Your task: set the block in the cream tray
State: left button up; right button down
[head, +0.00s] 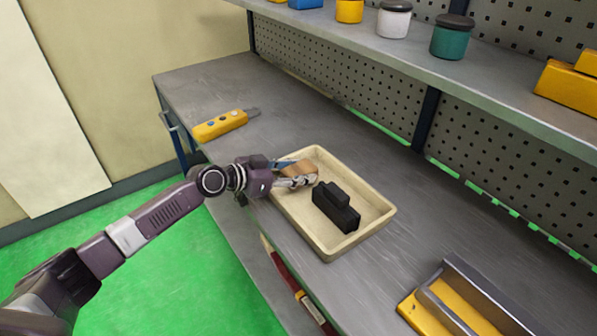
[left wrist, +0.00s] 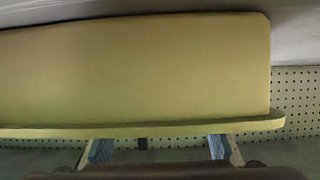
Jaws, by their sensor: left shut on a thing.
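The cream tray (head: 384,218) sits on the grey workbench in the middle of the head view. My left gripper (head: 297,176) reaches over its left, far corner and is shut on a small brown block (head: 298,168). The block is at or above the tray's inside; I cannot tell whether it touches the floor. In the left wrist view the tray (left wrist: 140,70) fills most of the upper picture. My right gripper is out of view.
A black stepped object (head: 336,208) lies inside the tray, right of the gripper. A yellow control pendant (head: 220,125) lies on the workbench (head: 200,82) behind. A yellow and grey fixture (head: 455,300) stands front right. A shelf (head: 400,60) with jars overhangs the back.

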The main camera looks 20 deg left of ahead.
pick_arm(q)
jog(key=shift+f, duration=0.15)
jog(key=o, duration=1.1)
jog(key=shift+o, duration=0.2)
jog(key=shift+r, duration=0.25)
jog(key=b+v, duration=0.2)
jog(key=v, duration=0.9)
jog(key=shift+s+a+f, duration=0.1)
jog(key=shift+s, duration=0.05)
jog(key=shift+s+a+r, duration=0.15)
jog(key=shift+s+r, duration=0.1)
